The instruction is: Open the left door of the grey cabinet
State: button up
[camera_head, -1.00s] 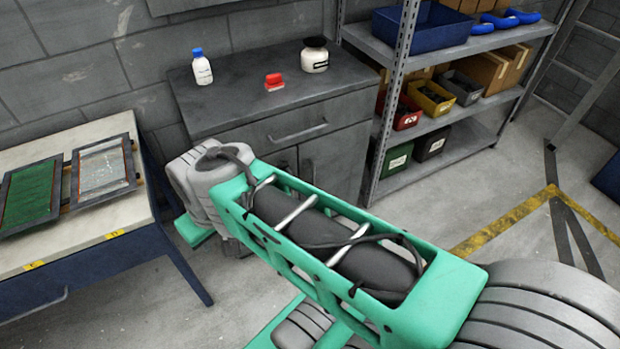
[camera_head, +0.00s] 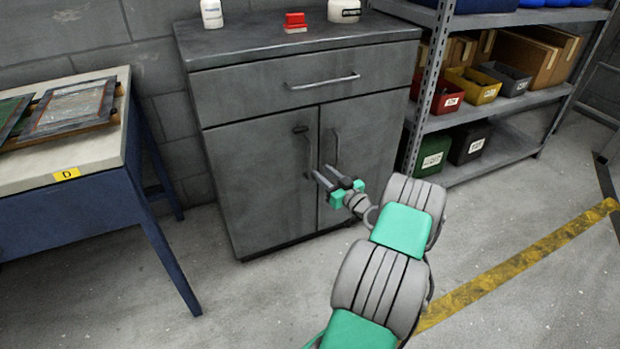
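The grey cabinet (camera_head: 300,64) stands against the wall with a drawer on top and two doors below. Its left door (camera_head: 250,180) is shut, with a vertical bar handle (camera_head: 308,152) near its right edge. The right door (camera_head: 372,135) is also shut, with its own handle (camera_head: 336,147). My gripper (camera_head: 321,171) is in front of the doors near the centre seam, just below the left handle in the picture. Its two fingers are apart, with nothing seen between them. I cannot tell whether a finger touches the handle or door. My gripper and arm cover part of the right door's lower area.
A workbench (camera_head: 90,150) with blue legs stands left of the cabinet. A metal shelf (camera_head: 470,118) with bins stands close on the right. A white bottle (camera_head: 211,14), a red item (camera_head: 295,20) and a jar (camera_head: 344,10) sit on the cabinet. The floor in front is clear.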

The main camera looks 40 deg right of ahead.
jog(key=b, duration=0.2)
send_over(310, 178)
jog(key=shift+w+d+r, duration=0.15)
jog(key=shift+w+d, duration=0.1)
jog(key=shift+c, duration=0.4)
grip_shut()
dwell(0.8)
